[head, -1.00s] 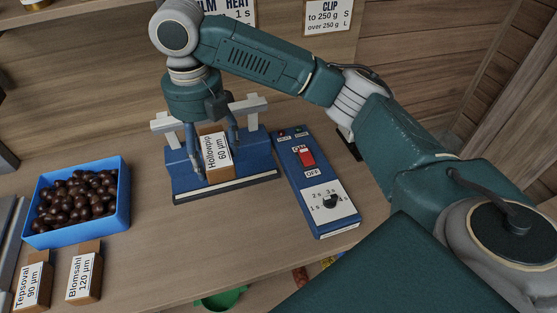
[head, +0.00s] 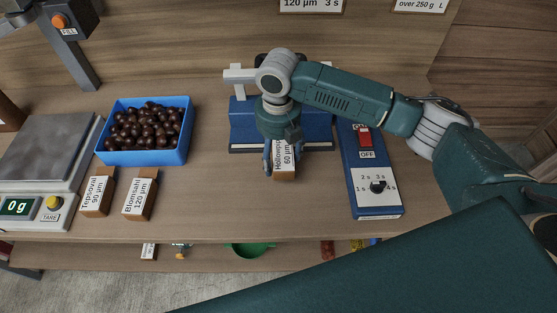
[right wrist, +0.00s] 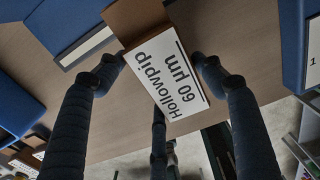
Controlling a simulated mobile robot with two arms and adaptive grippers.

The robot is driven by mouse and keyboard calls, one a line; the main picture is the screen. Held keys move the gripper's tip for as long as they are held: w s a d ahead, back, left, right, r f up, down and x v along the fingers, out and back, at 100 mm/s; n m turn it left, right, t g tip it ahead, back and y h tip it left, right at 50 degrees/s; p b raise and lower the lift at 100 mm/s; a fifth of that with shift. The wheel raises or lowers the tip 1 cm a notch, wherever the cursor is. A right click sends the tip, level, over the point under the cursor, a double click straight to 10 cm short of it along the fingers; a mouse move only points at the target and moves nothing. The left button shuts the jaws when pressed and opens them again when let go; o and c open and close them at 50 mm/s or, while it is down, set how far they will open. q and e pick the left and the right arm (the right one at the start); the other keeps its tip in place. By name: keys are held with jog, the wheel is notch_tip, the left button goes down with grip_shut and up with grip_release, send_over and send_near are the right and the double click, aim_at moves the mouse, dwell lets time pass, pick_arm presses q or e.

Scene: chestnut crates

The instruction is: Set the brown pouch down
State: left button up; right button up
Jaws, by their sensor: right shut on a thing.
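The brown pouch (head: 285,176) has a white label reading "Hollowpip 60 µm". My right gripper (head: 282,165) is shut on it, pointing down, in front of the blue sealer (head: 240,125) in the head view. In the right wrist view the pouch (right wrist: 132,22) sits between the dark fingers, its label facing the camera and the wooden bench top behind it. I cannot tell whether its bottom touches the bench. My left gripper is not in view.
Two labelled brown pouches, Tepsoval (head: 106,183) and Blomsahl (head: 149,183), stand to the left. Behind them is a blue crate (head: 150,158) of brown chestnuts; a scale (head: 45,140) is far left. A blue switch box (head: 374,211) stands right. Bench between Blomsahl and the switch box is mostly clear.

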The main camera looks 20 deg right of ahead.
aim_at(278, 154)
notch_tip(278, 154, down, 4)
jog(key=shift+r, duration=0.2)
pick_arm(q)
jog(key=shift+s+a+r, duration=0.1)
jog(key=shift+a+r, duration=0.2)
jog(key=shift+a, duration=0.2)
pick_arm(e)
jog(key=shift+f, duration=0.15)
jog(key=shift+f, duration=0.15)
jog(key=o, duration=1.3)
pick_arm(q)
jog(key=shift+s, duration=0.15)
pick_arm(e)
notch_tip(278, 154, up, 12)
jog(key=shift+r+b, duration=0.2)
jog(key=shift+b, duration=0.95)
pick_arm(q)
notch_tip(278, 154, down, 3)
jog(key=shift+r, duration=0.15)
